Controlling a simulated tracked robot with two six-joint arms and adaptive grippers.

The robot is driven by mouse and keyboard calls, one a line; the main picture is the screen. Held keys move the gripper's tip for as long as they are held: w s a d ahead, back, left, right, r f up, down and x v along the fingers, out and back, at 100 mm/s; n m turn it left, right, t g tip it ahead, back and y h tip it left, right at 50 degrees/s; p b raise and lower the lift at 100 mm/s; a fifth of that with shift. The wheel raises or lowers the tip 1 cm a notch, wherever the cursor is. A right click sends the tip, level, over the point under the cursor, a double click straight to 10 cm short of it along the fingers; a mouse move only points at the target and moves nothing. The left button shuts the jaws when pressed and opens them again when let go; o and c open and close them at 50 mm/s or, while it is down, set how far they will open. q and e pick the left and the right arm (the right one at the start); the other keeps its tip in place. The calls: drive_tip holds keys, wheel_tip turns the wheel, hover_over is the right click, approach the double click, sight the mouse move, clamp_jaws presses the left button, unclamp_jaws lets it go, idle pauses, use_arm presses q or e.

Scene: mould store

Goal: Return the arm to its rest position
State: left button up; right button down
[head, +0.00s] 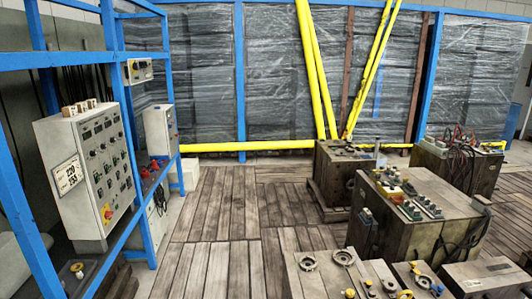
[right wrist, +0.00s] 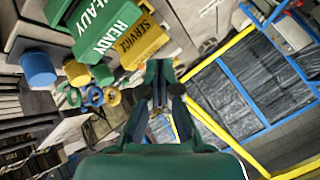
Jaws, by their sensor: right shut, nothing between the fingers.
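My right gripper (right wrist: 159,82) shows in the middle of the right wrist view. Its fingers are shut with nothing held between them. It appears clear of the surrounding things, though its exact distance from them is hard to judge. Neither gripper nor arm shows in the head view, and my left gripper is in no frame.
In the head view, a blue frame (head: 86,60) carries a grey control panel (head: 88,165) at left. Wooden mould blocks (head: 410,225) stand at right; the plank floor (head: 222,220) between is clear. Green and yellow signs (right wrist: 143,42) and a blue cylinder (right wrist: 38,69) show in the wrist view.

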drive_tip(key=s+a+f, duration=0.1)
drive_tip(key=a, duration=0.2)
drive_tip(key=s+a+f+g+y, duration=0.1)
drive_tip(key=s+a, duration=0.1)
drive_tip(key=a, duration=0.1)
drive_tip(key=s+a+f+g, duration=0.1)
drive_tip(key=s+a+f, duration=0.1)
drive_tip(key=a, duration=0.2)
drive_tip(key=shift+s+y, duration=0.2)
drive_tip(key=shift+y, duration=0.1)
drive_tip(key=s+a+f+n+g, duration=0.2)
drive_tip(key=s+a+g, duration=0.1)
drive_tip(key=s, duration=0.8)
drive_tip(key=s+a+f+n+g, duration=0.2)
drive_tip(key=s+a, duration=0.4)
drive_tip(key=s, duration=0.6)
drive_tip(key=shift+a+f+g, duration=0.25)
drive_tip(key=shift+f+g, duration=0.25)
drive_tip(key=shift+f, duration=0.2)
